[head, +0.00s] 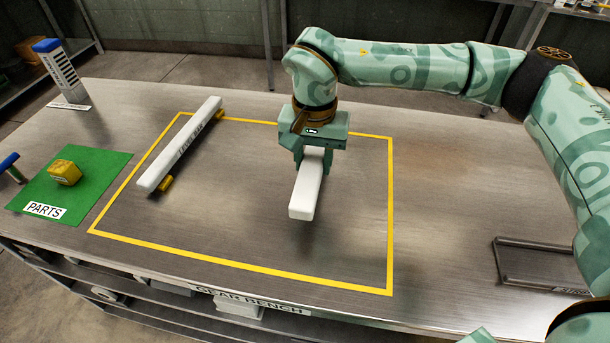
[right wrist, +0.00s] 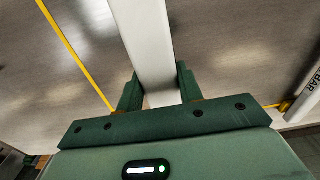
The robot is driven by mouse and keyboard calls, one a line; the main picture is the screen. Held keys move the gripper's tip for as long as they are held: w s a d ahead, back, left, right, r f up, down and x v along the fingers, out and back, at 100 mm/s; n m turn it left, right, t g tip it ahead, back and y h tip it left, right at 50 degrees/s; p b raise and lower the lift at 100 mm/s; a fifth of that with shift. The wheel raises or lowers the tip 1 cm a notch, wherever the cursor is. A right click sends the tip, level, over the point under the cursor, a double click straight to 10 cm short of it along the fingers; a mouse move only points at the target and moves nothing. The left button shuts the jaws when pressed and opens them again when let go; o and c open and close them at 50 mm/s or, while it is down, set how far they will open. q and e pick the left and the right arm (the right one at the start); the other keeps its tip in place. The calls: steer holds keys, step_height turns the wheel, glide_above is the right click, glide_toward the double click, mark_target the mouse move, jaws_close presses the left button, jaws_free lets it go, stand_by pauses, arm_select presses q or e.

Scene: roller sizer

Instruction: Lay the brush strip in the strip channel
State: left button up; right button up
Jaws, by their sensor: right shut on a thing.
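My right gripper (head: 319,152) is shut on a long plain white strip (head: 304,202), which I take to be the brush strip. The strip points toward the front of the bench, and a dark soft shadow below it suggests it is off the surface. In the right wrist view, the strip (right wrist: 150,40) passes between the two green fingers (right wrist: 160,90). A low dark metal tray (head: 520,243) with raised edges lies at the right, its label partly cut off by my arm. I cannot tell whether it is the strip channel. My left gripper is not in view.
A green PARTS mat (head: 100,175) carries a yellow block (head: 65,172). A blue-topped striped post (head: 60,70) stands behind. The bench middle is clear.

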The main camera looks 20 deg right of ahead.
steer(key=w+f, duration=0.1)
steer(key=w+f+b, duration=0.1)
steer(key=f, duration=0.1)
steer(key=shift+w+d+f, duration=0.35)
steer(key=shift+w+f, duration=0.05)
steer(key=f+b, duration=0.1)
steer(key=f, duration=0.1)
steer(key=f+b, duration=0.1)
steer(key=shift+w+f, duration=0.2)
steer(key=shift+f, duration=0.2)
steer(key=shift+r, duration=0.25)
steer(key=o, duration=1.1)
steer(key=shift+f, duration=0.2)
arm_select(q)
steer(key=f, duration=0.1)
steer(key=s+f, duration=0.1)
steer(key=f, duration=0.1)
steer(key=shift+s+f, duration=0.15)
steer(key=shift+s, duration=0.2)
arm_select(e)
steer(key=shift+o, duration=0.5)
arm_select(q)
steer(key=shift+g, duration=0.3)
arm_select(e)
steer(key=shift+r, duration=0.1)
